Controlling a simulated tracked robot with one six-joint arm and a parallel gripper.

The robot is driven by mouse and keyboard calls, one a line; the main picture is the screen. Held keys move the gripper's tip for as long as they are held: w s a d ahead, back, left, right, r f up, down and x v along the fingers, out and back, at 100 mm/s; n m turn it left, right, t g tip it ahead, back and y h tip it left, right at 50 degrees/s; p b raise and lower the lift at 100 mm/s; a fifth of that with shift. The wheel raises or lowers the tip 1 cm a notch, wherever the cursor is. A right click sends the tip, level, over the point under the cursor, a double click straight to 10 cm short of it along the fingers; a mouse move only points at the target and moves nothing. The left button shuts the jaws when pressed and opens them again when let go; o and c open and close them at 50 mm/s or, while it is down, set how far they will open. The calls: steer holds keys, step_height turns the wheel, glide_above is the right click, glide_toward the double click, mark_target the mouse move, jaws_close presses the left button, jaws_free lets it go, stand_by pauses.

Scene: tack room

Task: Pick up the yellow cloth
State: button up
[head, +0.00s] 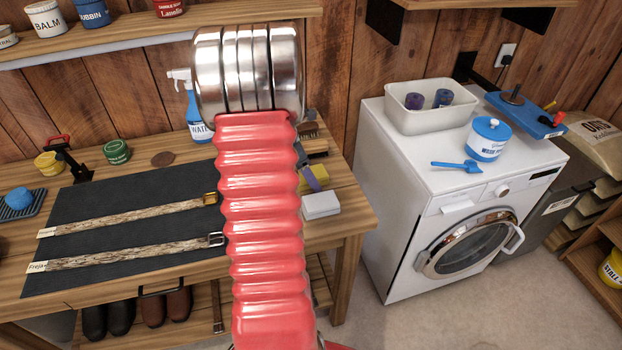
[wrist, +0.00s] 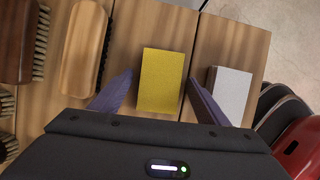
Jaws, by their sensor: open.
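The yellow cloth (wrist: 161,92) looks like a neat folded rectangle lying on the wooden bench top. In the wrist view it sits between the two purple fingers of my open gripper (wrist: 160,75), with a gap on each side, slightly wider at the left. I cannot tell how high the fingertips are above the bench. In the head view part of the cloth (head: 318,184) shows just right of my red arm, behind one purple finger of the gripper (head: 311,178). My arm hides the rest of the gripper.
A white block (wrist: 231,92) lies close to the right finger. Wooden brushes (wrist: 86,45) lie left of the cloth. The bench (head: 352,208) ends at the right, beside a white washing machine (head: 405,200). Two straps (head: 130,218) lie on a dark mat (head: 100,200).

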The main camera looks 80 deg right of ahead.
steer(key=shift+c, duration=0.5)
steer(key=c, duration=1)
step_height(320, 180, up, 11)
steer(key=shift+f, duration=0.2)
